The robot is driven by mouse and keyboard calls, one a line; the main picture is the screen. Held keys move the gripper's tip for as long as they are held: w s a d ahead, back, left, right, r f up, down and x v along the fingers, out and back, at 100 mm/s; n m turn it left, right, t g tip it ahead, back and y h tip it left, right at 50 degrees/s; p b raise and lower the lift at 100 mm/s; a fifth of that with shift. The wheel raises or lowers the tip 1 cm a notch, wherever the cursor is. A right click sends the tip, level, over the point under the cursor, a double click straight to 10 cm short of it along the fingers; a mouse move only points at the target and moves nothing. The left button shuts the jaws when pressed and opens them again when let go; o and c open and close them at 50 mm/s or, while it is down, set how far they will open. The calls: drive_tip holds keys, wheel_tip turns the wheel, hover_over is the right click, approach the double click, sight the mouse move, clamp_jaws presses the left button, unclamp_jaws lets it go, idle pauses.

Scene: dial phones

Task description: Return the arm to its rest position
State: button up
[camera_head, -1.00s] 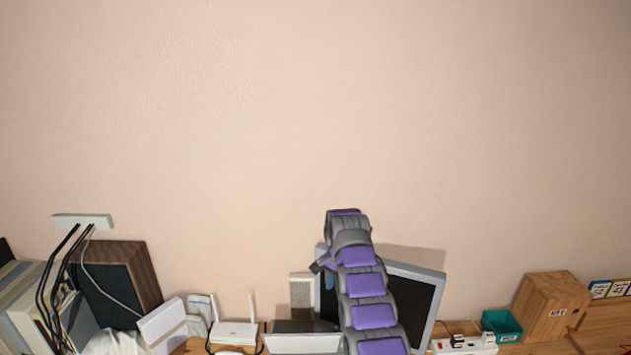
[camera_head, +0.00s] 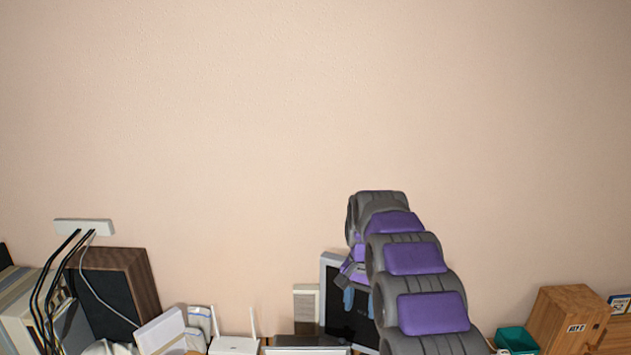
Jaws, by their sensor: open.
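My purple and grey arm (camera_head: 415,258) rises from the bottom right of centre in the head view and bends over at its top. My gripper (camera_head: 358,300) hangs below the bend on the left side, partly hidden by the arm. Its blue-grey fingers point down, apart, in front of the monitor, and I see nothing held between them.
A monitor (camera_head: 333,300) stands behind my arm, mostly hidden. A white router (camera_head: 234,344), a dark speaker (camera_head: 112,285) and cables are to the left. A green bin (camera_head: 516,340) and a wooden box (camera_head: 567,320) are at right. The wall above is bare.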

drive_tip(key=s+d+f+n+b, duration=0.1)
drive_tip(key=s+f+n+b, duration=0.1)
drive_tip(key=s, duration=1.3)
drive_tip(key=s+d+f+n+b, duration=0.1)
drive_tip(key=s+f+b, duration=0.4)
drive_tip(key=s, duration=1)
drive_tip(key=s+d+f+n+g+b, duration=0.1)
drive_tip(key=s+f+b, duration=0.3)
drive_tip(key=s, duration=1.1)
drive_tip(key=shift+s+f+n, duration=0.25)
drive_tip(key=shift+s+n, duration=0.1)
drive_tip(key=shift+n, duration=0.45)
drive_tip(key=shift+d, duration=0.15)
